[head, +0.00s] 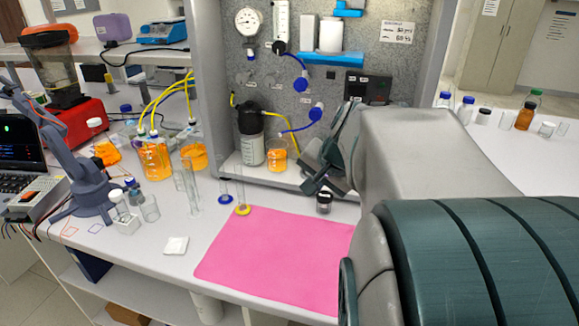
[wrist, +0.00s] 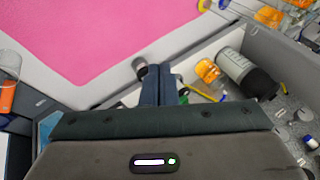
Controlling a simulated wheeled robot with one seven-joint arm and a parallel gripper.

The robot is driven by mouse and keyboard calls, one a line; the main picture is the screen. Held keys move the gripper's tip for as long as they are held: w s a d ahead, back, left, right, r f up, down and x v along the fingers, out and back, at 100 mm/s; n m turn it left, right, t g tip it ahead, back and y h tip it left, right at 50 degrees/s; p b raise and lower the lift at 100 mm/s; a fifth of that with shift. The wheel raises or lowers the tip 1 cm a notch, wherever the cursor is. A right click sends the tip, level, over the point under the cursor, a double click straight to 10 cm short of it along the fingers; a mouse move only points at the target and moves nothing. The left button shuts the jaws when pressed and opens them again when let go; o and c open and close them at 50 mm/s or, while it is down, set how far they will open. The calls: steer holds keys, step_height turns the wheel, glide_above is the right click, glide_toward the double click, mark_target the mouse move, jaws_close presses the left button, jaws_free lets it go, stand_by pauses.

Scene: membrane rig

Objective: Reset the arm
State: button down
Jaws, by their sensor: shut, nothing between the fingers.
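My arm reaches in from the right in the head view, with my gripper (head: 309,188) low in front of the rig panel. In the wrist view the two dark fingers of my gripper (wrist: 157,70) lie side by side, shut with nothing between them. A small dark-capped jar (head: 324,202) stands just below my gripper in the head view. The jar (wrist: 140,67) also shows close beside the fingertips in the wrist view; I cannot tell whether they touch.
A pink mat (head: 270,262) lies on the bench in front of the rig. A black-topped bottle (head: 250,138) and an orange-filled beaker (head: 277,158) stand inside the rig, left of my gripper. Blue tubing (head: 294,128) hangs from the panel. Glassware (head: 190,190) stands left of the mat.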

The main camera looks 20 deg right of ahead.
steer(key=shift+s+a, duration=0.4)
steer(key=shift+s, duration=0.2)
steer(key=s+a+f+n+g, duration=0.1)
steer(key=s+a+f+n, duration=0.1)
steer(key=s, duration=0.3)
steer(key=s+a+f+n+g, duration=0.1)
steer(key=s+a+f+n, duration=0.1)
steer(key=s+n, duration=0.2)
steer(key=s+a+f+n+g+h, duration=0.1)
steer(key=s+a+f+n, duration=0.1)
steer(key=s, duration=0.4)
steer(key=shift+a+f+n, duration=0.35)
steer(key=shift+n, duration=0.55)
stand_by(0.3)
